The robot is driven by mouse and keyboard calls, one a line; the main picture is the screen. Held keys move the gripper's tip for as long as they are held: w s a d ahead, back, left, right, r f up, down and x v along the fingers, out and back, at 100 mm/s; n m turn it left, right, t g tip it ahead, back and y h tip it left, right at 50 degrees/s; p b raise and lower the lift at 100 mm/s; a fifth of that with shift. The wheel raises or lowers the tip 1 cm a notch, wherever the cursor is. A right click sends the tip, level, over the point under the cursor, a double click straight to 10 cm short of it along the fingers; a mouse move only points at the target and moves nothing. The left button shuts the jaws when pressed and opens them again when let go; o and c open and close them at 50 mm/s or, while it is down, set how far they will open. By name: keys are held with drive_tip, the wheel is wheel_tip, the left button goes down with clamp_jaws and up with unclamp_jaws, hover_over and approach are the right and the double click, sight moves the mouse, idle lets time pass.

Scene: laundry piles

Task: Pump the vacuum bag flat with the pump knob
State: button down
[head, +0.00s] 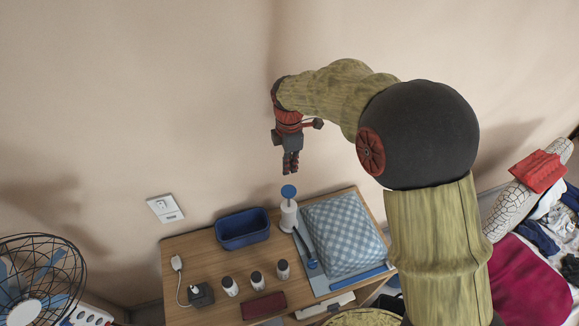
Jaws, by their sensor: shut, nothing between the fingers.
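The pump is a white cylinder (289,217) with a round blue knob (289,191) on top, standing upright on the wooden table. The vacuum bag (342,233) lies just right of it, puffy, with a blue and white checked filling. A blue strip (359,279) runs along its front edge, and a blue hose-like piece (306,250) lies along its left side. My gripper (290,172) points down above the knob in the picture, its fingers shut and empty. A gap shows between the fingertips and the knob; the depth between them is hard to tell.
A blue bin (243,229) stands left of the pump. Several small jars (256,280), a dark red case (264,306) and a black charger (201,295) are in front. A fan (38,275) stands at far left, clothes (535,280) at right. The wall is close behind.

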sight(289, 192)
wheel_tip(289, 192, down, 11)
drive_tip(key=shift+f+p, duration=0.1)
drive_tip(key=shift+p, duration=0.35)
wheel_tip(289, 192, down, 8)
drive_tip(key=b, duration=0.4)
drive_tip(key=shift+s+f, duration=0.1)
drive_tip(key=shift+r, duration=0.45)
wheel_tip(289, 192, up, 12)
drive_tip(key=shift+r+p, duration=0.1)
drive_tip(key=shift+p, duration=0.5)
drive_tip(key=shift+r, duration=0.55)
